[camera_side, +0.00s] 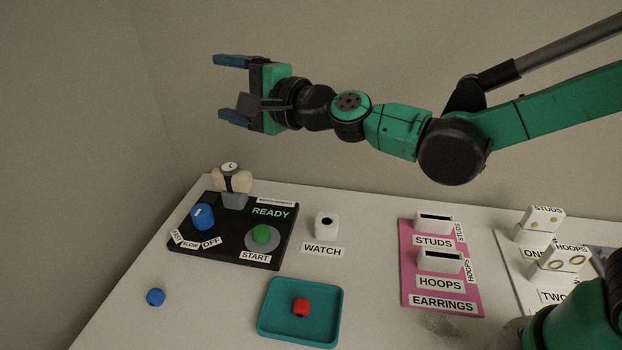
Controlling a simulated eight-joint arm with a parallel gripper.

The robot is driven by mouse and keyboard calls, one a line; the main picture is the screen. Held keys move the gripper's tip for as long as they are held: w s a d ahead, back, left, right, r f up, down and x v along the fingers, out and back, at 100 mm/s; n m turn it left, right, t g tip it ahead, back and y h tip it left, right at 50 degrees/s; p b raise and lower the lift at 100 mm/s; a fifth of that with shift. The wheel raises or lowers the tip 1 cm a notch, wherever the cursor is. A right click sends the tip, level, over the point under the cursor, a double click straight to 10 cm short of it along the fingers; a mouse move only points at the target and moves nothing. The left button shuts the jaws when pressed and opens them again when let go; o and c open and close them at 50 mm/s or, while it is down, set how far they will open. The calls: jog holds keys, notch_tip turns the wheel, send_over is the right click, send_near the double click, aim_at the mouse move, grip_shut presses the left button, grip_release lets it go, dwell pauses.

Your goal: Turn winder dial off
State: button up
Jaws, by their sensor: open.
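The watch winder (217,241) is a black panel at the table's left with a lit READY sign. Its blue dial (203,217) has a white mark and stands near the labels FAST, SLOW and OFF (211,243). I cannot tell for certain which label the mark points to. A green START button (262,235) sits on the panel's right. A watch (231,178) sits on a cushion at the panel's back. My gripper (232,89) is open and empty, high above the winder, with its blue fingers pointing left.
A blue knob-like piece (155,297) lies on the table in front. A teal tray (271,334) holds a red piece (301,307). A white holder (326,226) stands by the WATCH label. A pink earrings board (408,285) and white earring cards (541,224) are at right.

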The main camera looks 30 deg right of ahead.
aim_at(204, 217)
jog(key=a+f+m+g+h, duration=0.1)
jog(key=a+f+m+h, duration=0.1)
jog(key=f+m, duration=0.5)
jog(key=a+f+m+h, duration=0.2)
jog(key=f+m, duration=0.4)
jog(key=m, duration=0.1)
jog(key=w+a+f+m+g+h, duration=0.1)
jog(key=a+f+m+h, duration=0.2)
jog(key=f+m, duration=0.4)
jog(key=shift+f+g, duration=0.3)
jog(key=shift+f, duration=0.05)
jog(key=x, duration=0.4)
jog(key=shift+w+f, duration=0.1)
jog(key=shift+w, duration=0.05)
jog(key=shift+w+f, duration=0.15)
jog(key=shift+w, duration=0.3)
jog(key=shift+c, duration=0.2)
